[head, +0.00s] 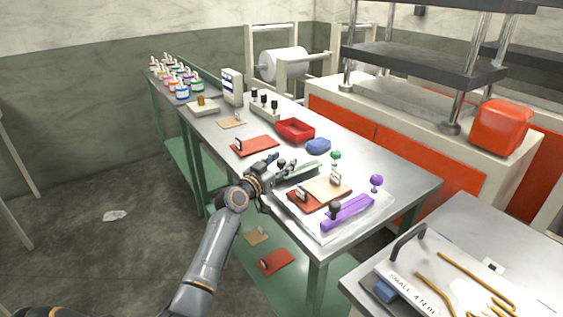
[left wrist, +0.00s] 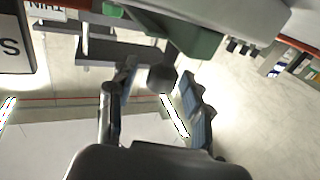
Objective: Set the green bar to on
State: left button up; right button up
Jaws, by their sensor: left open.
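The green bar (head: 303,170) lies on the steel table, just right of my left gripper (head: 277,164) in the head view. In the left wrist view the green bar (left wrist: 198,44) crosses the top, partly hidden by a pale body. A dark round knob (left wrist: 162,79) shows between the two open fingers of my left gripper (left wrist: 158,88), with a gap on each side. In the head view the gripper partly hides the bar's near end. A small green knob (head: 335,156) stands beyond the bar's far end. My right gripper is not in view.
A purple bar (head: 352,211) with a dark knob (head: 335,208) and a purple knob (head: 376,181) lies nearer. A red-brown board (head: 303,201) is between the bars. The table's right end is clear.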

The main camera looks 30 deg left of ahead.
pick_arm(q)
jog(key=shift+c, duration=0.5)
grip_shut()
jog(key=shift+s+d+p, duration=0.1)
jog(key=shift+d+p, duration=0.25)
jog(key=d, duration=0.1)
jog(key=s+d+p, duration=0.1)
jog(key=d+p, duration=0.1)
jog(key=shift+s+d, duration=0.35)
jog(key=shift+d, duration=0.25)
jog(key=shift+f, duration=0.1)
jog(key=shift+a, duration=0.1)
jog(key=shift+o, duration=0.5)
grip_release()
jog(key=shift+s, duration=0.1)
